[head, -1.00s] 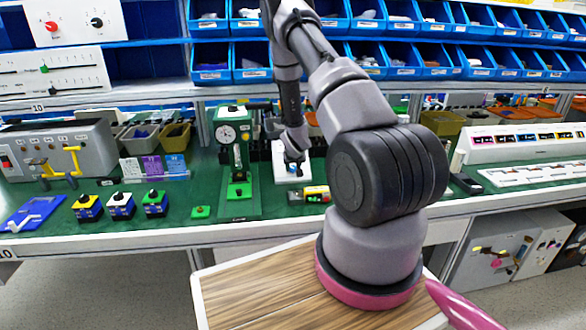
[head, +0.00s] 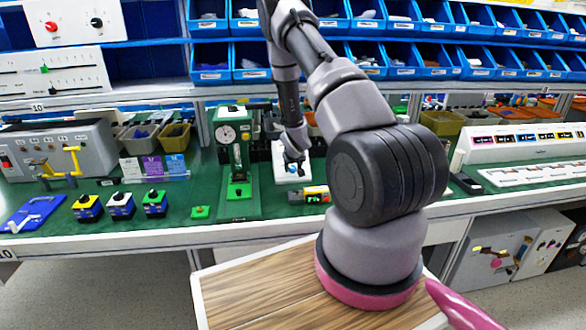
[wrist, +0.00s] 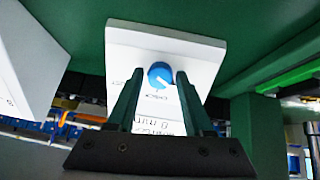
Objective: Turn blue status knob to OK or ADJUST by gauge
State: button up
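The blue knob (wrist: 160,75) is round with a white pointer line that points to the lower right in the wrist view. In the head view my gripper (head: 294,160) is at the white panel (head: 281,176). A round gauge (head: 226,133) with a white face is on the green stand to the left; its needle is too small to read.
The green stand (head: 238,205) stands close to the left of the panel. A small yellow and black box (head: 316,195) lies right of the panel. Several small knob boxes (head: 121,206) stand at the left on the green bench. Blue bins fill the shelves above.

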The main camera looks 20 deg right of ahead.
jog(key=v, duration=1)
jog(key=shift+s+r, duration=0.3)
